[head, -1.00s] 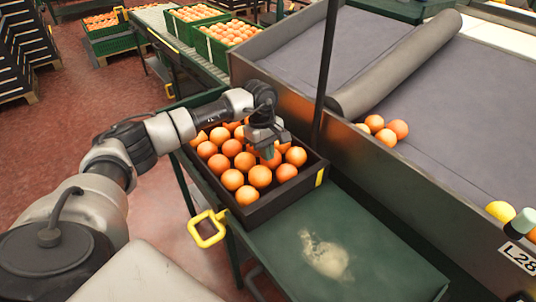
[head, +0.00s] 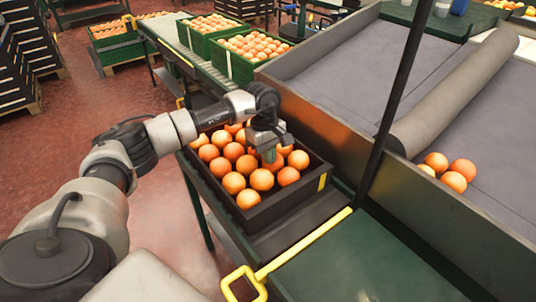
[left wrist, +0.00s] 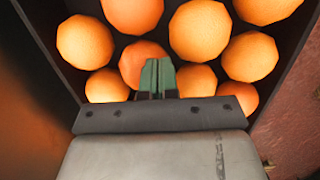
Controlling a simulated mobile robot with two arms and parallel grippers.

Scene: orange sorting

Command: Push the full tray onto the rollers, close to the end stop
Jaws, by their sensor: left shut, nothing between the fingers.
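The full tray (head: 285,207), a dark open box of oranges with a yellow mark at one corner, sits on a dark strip beyond a yellow bar (head: 310,241). Oranges also fill it in the left wrist view (left wrist: 196,30), between its dark side walls. My left gripper (head: 269,156) is shut and empty, its green fingertips pointing down among the oranges near the tray's right side. The fingertips (left wrist: 157,76) show closed together in the left wrist view. The roller line (head: 160,30) runs away at the back left. I cannot make out the end stop. My right gripper is out of view.
Green crates (head: 238,68) of oranges stand on the line ahead. A metal-sided grey bin (head: 330,90) with loose oranges borders the right, with a dark post (head: 393,100) beside it. The green tabletop (head: 350,265) in front is bare. Red floor lies left.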

